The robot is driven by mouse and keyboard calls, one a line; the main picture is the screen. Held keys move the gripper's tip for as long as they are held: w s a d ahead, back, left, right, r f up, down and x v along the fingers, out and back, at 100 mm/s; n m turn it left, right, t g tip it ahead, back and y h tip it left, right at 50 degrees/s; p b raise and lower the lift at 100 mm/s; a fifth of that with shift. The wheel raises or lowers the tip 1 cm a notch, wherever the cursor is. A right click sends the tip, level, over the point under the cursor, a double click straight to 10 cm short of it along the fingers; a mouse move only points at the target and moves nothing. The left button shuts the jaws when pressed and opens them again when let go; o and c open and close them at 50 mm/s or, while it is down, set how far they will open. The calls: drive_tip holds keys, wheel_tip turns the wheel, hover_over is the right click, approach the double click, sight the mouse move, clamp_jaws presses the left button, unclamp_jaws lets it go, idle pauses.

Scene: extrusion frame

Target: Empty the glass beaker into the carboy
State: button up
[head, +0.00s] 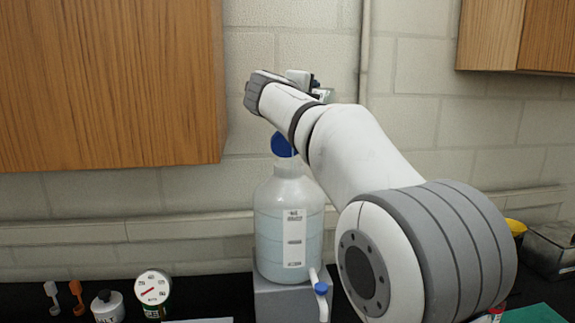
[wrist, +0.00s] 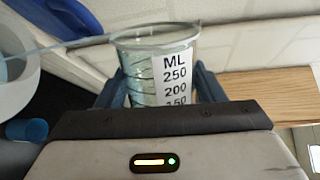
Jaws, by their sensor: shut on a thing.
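The carboy (head: 275,225) is a translucent bottle with pale blue liquid, a white scale label and a blue cap (head: 282,145) tilted up at its neck. In the wrist view its pale round opening (wrist: 30,68) is at the left edge. My gripper (wrist: 165,82) is shut on the glass beaker (wrist: 142,72), a clear cup with a printed ML scale, held between two blue-grey fingers. A thin light blue stream runs from the beaker's rim leftward to the carboy's opening. In the head view my arm hides the beaker and fingers.
The carboy stands on a grey block (head: 285,298), its white tap (head: 323,288) with blue handle facing front right. A wooden cabinet (head: 110,80) hangs upper left, another (head: 515,38) upper right.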

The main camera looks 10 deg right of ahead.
drive_tip(key=shift+w+a+r+n, duration=0.1)
drive_tip(key=shift+r+n, duration=0.05)
drive_tip(key=shift+n, duration=0.15)
